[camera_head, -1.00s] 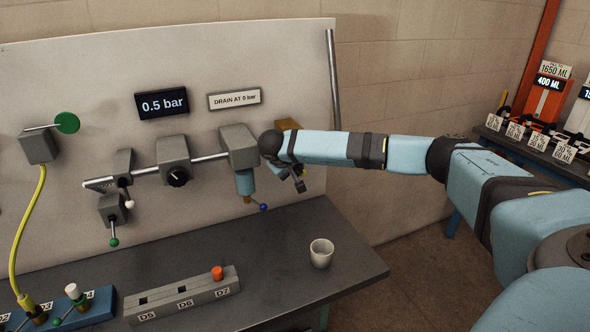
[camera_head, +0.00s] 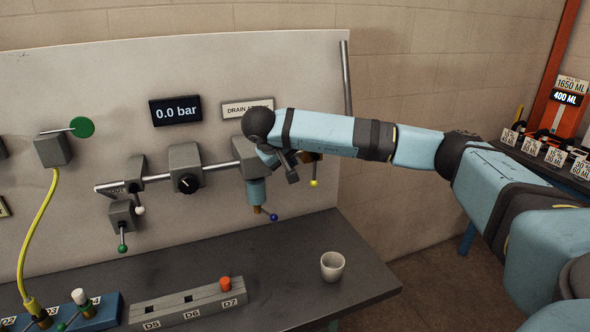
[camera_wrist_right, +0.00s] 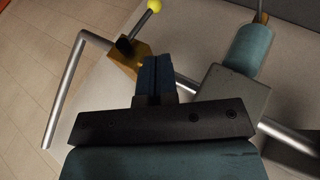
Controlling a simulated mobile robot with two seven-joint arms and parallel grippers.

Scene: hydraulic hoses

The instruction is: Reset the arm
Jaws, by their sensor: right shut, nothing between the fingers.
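My right arm (camera_head: 330,137) reaches in from the right in the head view. Its wrist hangs in front of the right end of the panel's pipe. My right gripper (camera_head: 290,172) is beside the drain valve with the yellow-tipped lever (camera_head: 314,183). In the right wrist view my right gripper (camera_wrist_right: 156,65) has its blue fingers pressed together with nothing between them. The brass valve body (camera_wrist_right: 129,56) is just left of the fingertips, and its yellow knob (camera_wrist_right: 155,5) is above them. My left gripper is in neither view.
A gauge (camera_head: 176,110) reads 0.0 bar. A teal filter bowl with a blue-tipped lever (camera_head: 273,216) hangs left of my gripper. A white cup (camera_head: 332,266) stands on the grey bench (camera_head: 290,275). A grey block (camera_head: 190,303) with an orange plug (camera_head: 225,283) lies there too.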

